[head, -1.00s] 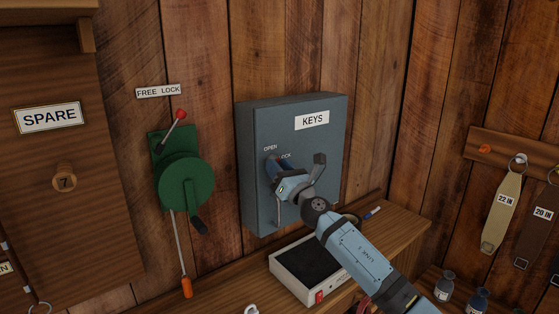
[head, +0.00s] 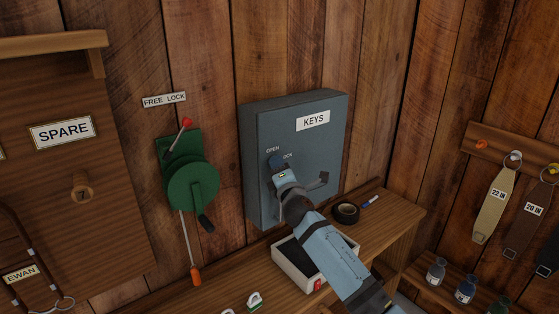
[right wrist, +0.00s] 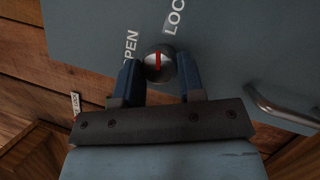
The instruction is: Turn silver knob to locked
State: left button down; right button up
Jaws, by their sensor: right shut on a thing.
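The blue-grey key cabinet (head: 262,128) with a KEYS label hangs on the plank wall in the head view. In the right wrist view the silver knob (right wrist: 168,70) is round with a red mark. The mark points up in that view, between the OPEN and LOCKED lettering. The fingers of my right gripper (right wrist: 158,76) are on either side of the knob, shut on it. My left gripper is not in view.
A bent handle (right wrist: 280,112) sticks out from the cabinet door beside the gripper. A green crank device (head: 192,185) is on the wall to the left.

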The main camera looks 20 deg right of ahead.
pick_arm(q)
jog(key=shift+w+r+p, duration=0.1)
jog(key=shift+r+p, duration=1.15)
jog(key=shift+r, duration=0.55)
pick_arm(e)
jog(key=shift+r+m+g+h, duration=0.1)
jog(key=shift+m+g+h, duration=0.35)
jog(key=shift+m, duration=1.35)
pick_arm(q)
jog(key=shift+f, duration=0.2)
pick_arm(e)
jog(key=o, duration=0.9)
jog(key=shift+c, duration=0.2)
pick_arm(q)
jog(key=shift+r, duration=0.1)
pick_arm(e)
jog(key=shift+o, duration=0.3)
jog(key=shift+s, duration=0.15)
